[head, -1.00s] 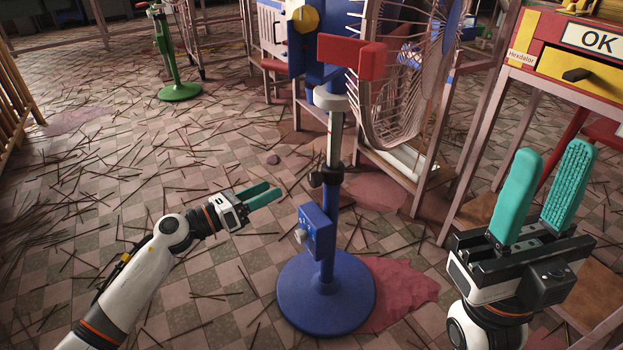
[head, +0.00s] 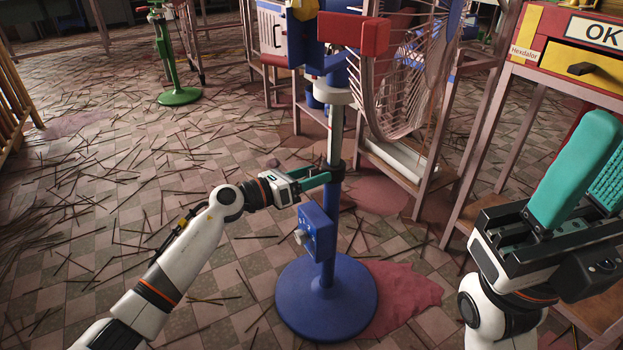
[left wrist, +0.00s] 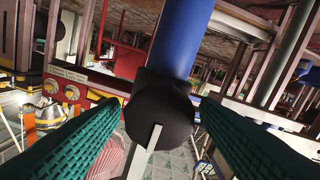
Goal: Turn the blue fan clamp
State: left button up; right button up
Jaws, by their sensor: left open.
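The blue fan stands on a round blue base (head: 325,300). Its dark clamp (head: 337,169) is a collar around the pole, between the silver upper tube and the blue lower tube. My left gripper (head: 318,178) is open at the clamp, its green fingers reaching it from the left. In the left wrist view the black clamp (left wrist: 160,108) sits between the two spread fingers, with a grey lever-like piece pointing down at the camera. I cannot tell whether the fingers touch it. My right gripper (head: 596,178) is open and empty at the right edge.
A blue box with a knob (head: 317,232) is on the pole below the clamp. The fan's wire cage (head: 400,90) and a red block (head: 354,36) are above. A table with a yellow drawer (head: 580,68) stands at right. Sticks litter the tiled floor at left.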

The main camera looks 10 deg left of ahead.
pick_arm(q)
jog(key=c, duration=1)
